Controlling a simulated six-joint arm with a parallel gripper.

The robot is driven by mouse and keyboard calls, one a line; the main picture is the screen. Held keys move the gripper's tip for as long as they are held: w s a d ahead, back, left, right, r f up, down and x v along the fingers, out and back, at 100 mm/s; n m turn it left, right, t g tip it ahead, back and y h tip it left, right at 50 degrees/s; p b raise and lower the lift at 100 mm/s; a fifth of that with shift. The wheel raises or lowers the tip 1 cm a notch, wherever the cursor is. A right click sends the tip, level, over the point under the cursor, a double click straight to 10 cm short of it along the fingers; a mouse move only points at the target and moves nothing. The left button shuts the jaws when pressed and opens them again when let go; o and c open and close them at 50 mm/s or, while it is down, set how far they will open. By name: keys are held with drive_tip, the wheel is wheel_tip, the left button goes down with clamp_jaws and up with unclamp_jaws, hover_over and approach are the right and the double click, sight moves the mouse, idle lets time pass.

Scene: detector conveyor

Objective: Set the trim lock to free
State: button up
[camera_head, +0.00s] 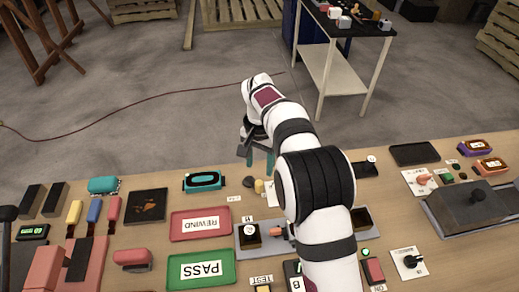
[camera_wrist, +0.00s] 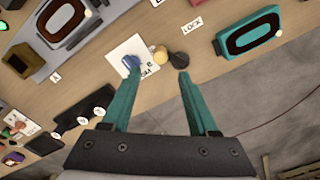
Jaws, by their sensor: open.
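A small white label reading LOCK (camera_wrist: 192,23) lies on the bench; it also shows in the head view (camera_head: 234,198). Beside it are a round black piece (camera_wrist: 178,58) and a smaller yellowish piece (camera_wrist: 160,54), also visible in the head view as black (camera_head: 248,181) and yellow (camera_head: 259,186). A blue knob (camera_wrist: 131,62) stands on a white plate (camera_wrist: 122,48) whose lettering is partly hidden. I cannot tell the lock's setting. My gripper (camera_wrist: 157,76) is open and empty, its teal fingers pointing towards these pieces; in the head view it hangs near the bench's far edge (camera_head: 258,162).
A teal device with a dark ring (camera_wrist: 250,31) lies beside the LOCK label. A red REWIND tray (camera_head: 200,211) and a green PASS tray (camera_head: 202,255) lie nearer. A metal fixture (camera_wrist: 72,22) stands close to the white plate. My arm hides part of the bench.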

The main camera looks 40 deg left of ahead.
wheel_tip(320, 180, up, 7)
drive_tip(key=shift+f, duration=0.15)
drive_tip(key=d+r+m, duration=0.2)
drive_tip(key=d+r, duration=0.4)
drive_tip(key=d, duration=0.7)
drive_tip(key=s+d+r+m+y, duration=0.1)
drive_tip(key=s+d, duration=0.3)
drive_tip(key=d, duration=0.3)
drive_tip(key=s+d+r+m, duration=0.15)
drive_tip(key=s+d, duration=0.25)
drive_tip(key=d, duration=0.4)
drive_tip(key=s+d+f+m, duration=0.1)
drive_tip(key=s+d+f, duration=0.1)
drive_tip(key=s, duration=0.5)
drive_tip(key=s+d+f+m, duration=0.1)
drive_tip(key=s+d+f, duration=0.2)
drive_tip(key=s+d, duration=0.2)
drive_tip(key=shift+s+d+m+y, duration=0.3)
drive_tip(key=shift+s+m+y, duration=0.1)
drive_tip(key=shift+s, duration=0.65)
